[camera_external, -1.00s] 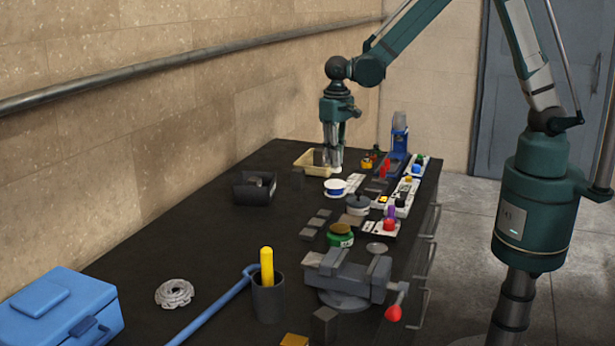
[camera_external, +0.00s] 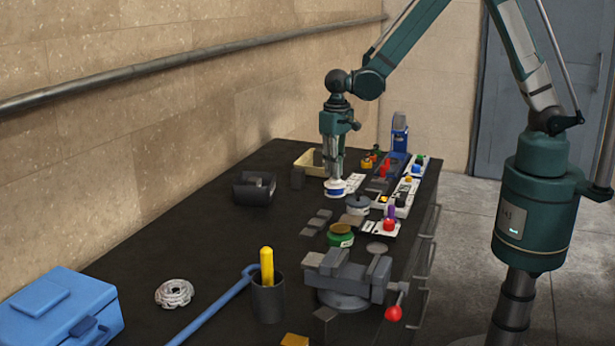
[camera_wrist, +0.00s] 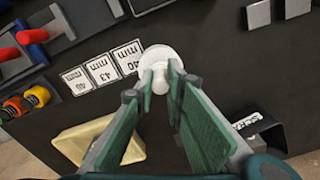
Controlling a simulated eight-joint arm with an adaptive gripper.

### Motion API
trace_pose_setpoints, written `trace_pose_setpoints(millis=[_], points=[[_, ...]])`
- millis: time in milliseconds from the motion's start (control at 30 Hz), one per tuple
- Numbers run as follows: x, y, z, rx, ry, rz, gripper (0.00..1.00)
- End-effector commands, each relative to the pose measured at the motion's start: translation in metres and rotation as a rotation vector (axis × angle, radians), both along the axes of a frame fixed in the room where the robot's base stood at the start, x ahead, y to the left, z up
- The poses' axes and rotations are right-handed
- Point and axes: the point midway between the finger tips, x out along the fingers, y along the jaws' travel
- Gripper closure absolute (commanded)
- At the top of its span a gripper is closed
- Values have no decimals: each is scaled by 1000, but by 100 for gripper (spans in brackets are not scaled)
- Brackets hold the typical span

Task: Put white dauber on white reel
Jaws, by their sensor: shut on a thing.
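The white reel (camera_external: 335,189), a white spool with a blue band, stands on the dark bench below my gripper (camera_external: 334,176). In the wrist view its round white top (camera_wrist: 170,54) shows just beyond the fingertips. My gripper (camera_wrist: 160,76) is shut on the white dauber (camera_wrist: 160,86), a small white piece between the fingertips. The dauber is right over the reel in the wrist view. I cannot tell whether the two touch. In the external view the fingers and the reel hide the dauber.
White number cards (camera_wrist: 102,68) lie beside the reel. A cream tray (camera_external: 301,163) and a dark holder (camera_external: 254,190) are behind and left. A grey tin (camera_external: 357,205), a green jar (camera_external: 340,236) and a vise (camera_external: 345,280) stand nearer the camera. The bench's left middle is clear.

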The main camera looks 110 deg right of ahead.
Motion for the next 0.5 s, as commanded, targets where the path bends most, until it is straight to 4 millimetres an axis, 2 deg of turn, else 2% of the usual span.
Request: trace_pose_setpoints(millis=[333, 367, 433, 500], points=[[0, 0, -3, 0, 0, 0, 100], [0, 0, -2, 0, 0, 0, 85], [0, 0, -2, 0, 0, 0, 76], [0, 0, -2, 0, 0, 0, 73]])
